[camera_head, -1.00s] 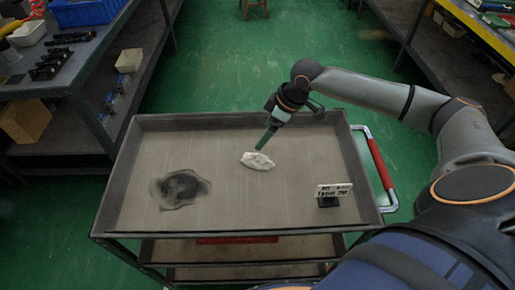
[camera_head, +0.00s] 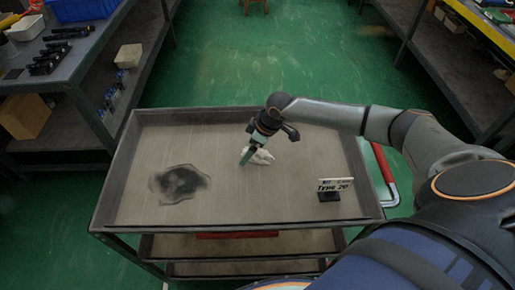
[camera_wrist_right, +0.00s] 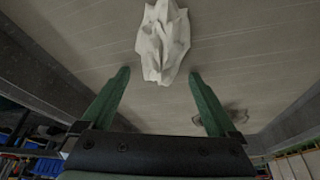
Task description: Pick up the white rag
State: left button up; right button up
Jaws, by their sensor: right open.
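The white rag (camera_head: 262,157) lies crumpled on the grey top tray (camera_head: 225,140) of a cart, right of its middle. My right gripper (camera_head: 245,158) points down over the tray at the rag's left side and partly covers it in the head view. In the right wrist view the rag (camera_wrist_right: 163,40) lies ahead of the two green fingertips (camera_wrist_right: 158,78), centred between their lines. The fingers are apart with nothing between them. Whether a fingertip touches the rag cannot be told. My left gripper is not in view.
A dark stain (camera_head: 180,184) marks the tray's left part. Shelves (camera_head: 60,90) flank the cart; the green floor behind is mostly clear.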

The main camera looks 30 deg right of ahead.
aim_at(246, 148)
jog(key=c, duration=1.4)
jog(key=shift+r, duration=0.1)
jog(key=shift+r, duration=0.5)
jog(key=v, duration=0.2)
jog(key=shift+w+d+r, duration=0.1)
jog(key=shift+w+r, duration=0.05)
jog(key=shift+r, duration=0.25)
jog(key=s+d+r, duration=0.8)
jog(key=d+r, duration=0.1)
jog(key=d, duration=0.1)
jog(key=shift+s+r+p, duration=0.1)
jog(key=shift+s+p, duration=0.2)
jog(key=shift+s, duration=0.1)
